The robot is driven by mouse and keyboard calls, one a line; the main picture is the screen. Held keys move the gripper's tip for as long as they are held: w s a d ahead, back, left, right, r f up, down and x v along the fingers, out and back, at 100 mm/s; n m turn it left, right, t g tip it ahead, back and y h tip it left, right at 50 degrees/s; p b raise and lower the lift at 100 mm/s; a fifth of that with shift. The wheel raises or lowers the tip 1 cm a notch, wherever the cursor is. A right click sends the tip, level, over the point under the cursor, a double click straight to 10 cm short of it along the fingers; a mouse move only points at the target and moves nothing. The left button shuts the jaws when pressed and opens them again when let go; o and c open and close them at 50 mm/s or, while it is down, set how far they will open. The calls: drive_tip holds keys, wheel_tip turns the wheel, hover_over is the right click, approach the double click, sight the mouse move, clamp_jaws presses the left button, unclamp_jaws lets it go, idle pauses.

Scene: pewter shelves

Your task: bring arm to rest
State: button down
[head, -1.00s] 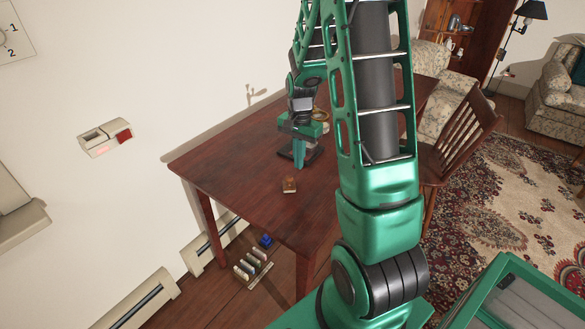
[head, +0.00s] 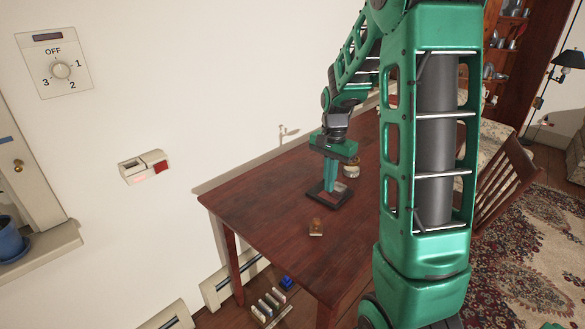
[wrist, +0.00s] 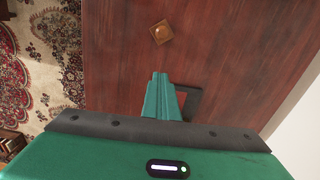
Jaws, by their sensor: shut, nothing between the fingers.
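My gripper (head: 331,176) is green and points down over the dark red-brown table (head: 258,208). Its fingers are together with nothing between them. In the wrist view the closed fingers (wrist: 161,95) show above the same wooden top. The fingertips overlap a dark square tray or frame (head: 341,196) in the head view; whether they touch it I cannot tell. My arm reaches across the right half of the head view and hides part of the table.
A jar-like item (head: 351,169) stands behind the gripper. A wooden chair (head: 503,185) is at the right. Small items (head: 270,303) lie on the floor below.

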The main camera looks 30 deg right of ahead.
drive_tip(key=s+a+r+n, duration=0.2)
drive_tip(key=s, duration=0.7)
drive_tip(key=s+a+r+n, duration=0.2)
drive_tip(key=s+a+n, duration=0.1)
drive_tip(key=s, duration=0.6)
drive_tip(key=s+a+r+n, duration=0.2)
drive_tip(key=s, duration=0.7)
drive_tip(key=shift+a+r+n, duration=0.3)
drive_tip(key=shift+r, duration=0.1)
drive_tip(key=shift+w, duration=0.2)
drive_tip(key=shift+w+f, duration=0.25)
drive_tip(key=shift+w, duration=0.25)
